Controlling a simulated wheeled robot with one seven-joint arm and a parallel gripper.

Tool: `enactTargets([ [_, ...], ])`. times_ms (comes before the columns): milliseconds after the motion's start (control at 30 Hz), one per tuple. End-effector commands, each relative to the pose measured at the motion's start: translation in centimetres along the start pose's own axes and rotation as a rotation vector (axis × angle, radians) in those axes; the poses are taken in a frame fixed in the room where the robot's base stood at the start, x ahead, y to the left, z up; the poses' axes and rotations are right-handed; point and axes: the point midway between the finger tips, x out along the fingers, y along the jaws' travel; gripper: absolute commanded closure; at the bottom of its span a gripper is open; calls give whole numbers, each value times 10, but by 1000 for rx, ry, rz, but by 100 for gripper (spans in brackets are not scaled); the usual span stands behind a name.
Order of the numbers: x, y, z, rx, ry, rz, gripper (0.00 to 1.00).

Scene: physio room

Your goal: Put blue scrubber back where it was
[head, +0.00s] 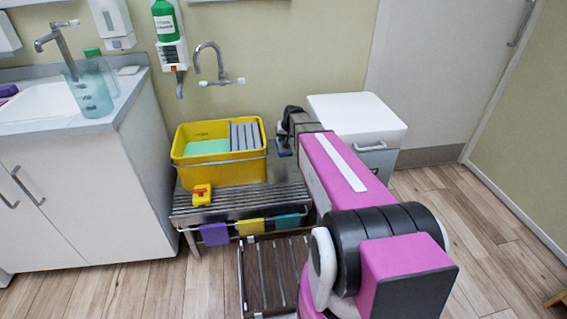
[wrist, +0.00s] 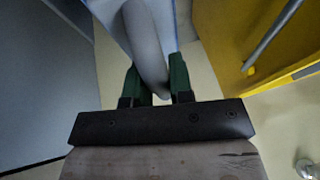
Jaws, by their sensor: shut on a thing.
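My gripper (wrist: 157,78) is shut on the blue scrubber (wrist: 147,42). In the wrist view its green fingers stand on either side of a grey, handle-like part, with pale blue beyond it at the top edge. The scrubber's far end is cut off there. In the head view my gripper (head: 285,138) is just right of the yellow tub (head: 220,173), in front of the wall and left of the white bin. A small bluish-grey piece shows under it, partly hidden. I cannot tell whether it touches the slatted bench (head: 240,200).
The tub holds a green slab and a grey ribbed piece, with a metal rail (head: 218,161) around it. A yellow and red item (head: 202,194) stands on the bench's front left. The white bin (head: 358,122) is close right. Purple, yellow and teal cloths hang in front.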

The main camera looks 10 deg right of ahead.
Motion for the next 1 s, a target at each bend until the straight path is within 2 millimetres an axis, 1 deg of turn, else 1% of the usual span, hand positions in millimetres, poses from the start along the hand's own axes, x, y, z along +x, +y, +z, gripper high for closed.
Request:
enactTargets([
  [167,21,4,8,1,-2,0,98],
  [300,43,9,18,1,-2,0,98],
  [567,64,14,27,0,-1,0,98],
  [733,85,18,35,1,-1,-1,98],
  [800,88,19,37,1,-1,-1,98],
  [1000,88,18,37,0,0,0,98],
])
